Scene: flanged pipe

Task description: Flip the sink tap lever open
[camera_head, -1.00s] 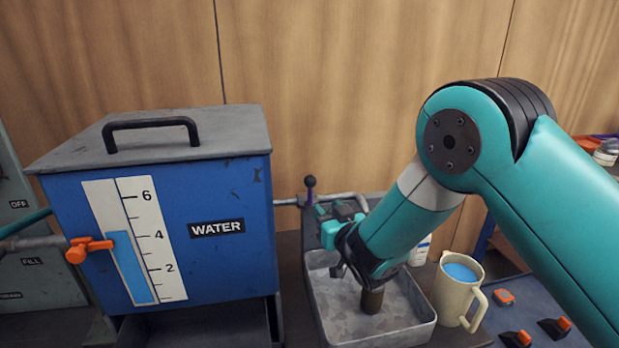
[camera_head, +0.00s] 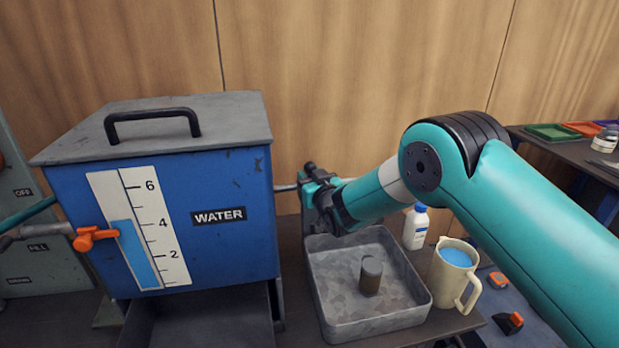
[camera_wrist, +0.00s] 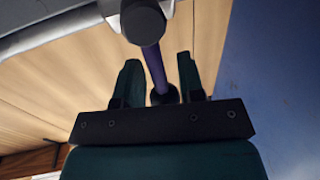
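The sink tap lever shows in the wrist view as a purple rod (camera_wrist: 154,66) with a black ball knob. It lies between the two fingers of my gripper (camera_wrist: 158,68), with a gap visible on each side. My gripper (camera_head: 312,184) is open at the tap behind the sink in the head view, where it hides most of the lever. A light pipe (camera_wrist: 95,12) and the rounded grey tap end sit above the fingers in the wrist view. The grey metal sink (camera_head: 318,290) is below and in front of my gripper.
A dark cylinder (camera_head: 371,277) stands in the sink. A blue WATER tank (camera_head: 225,255) is close on the left. A white bottle (camera_head: 415,228) and a cream jug (camera_head: 450,285) with blue liquid stand on the right. A wooden wall is behind.

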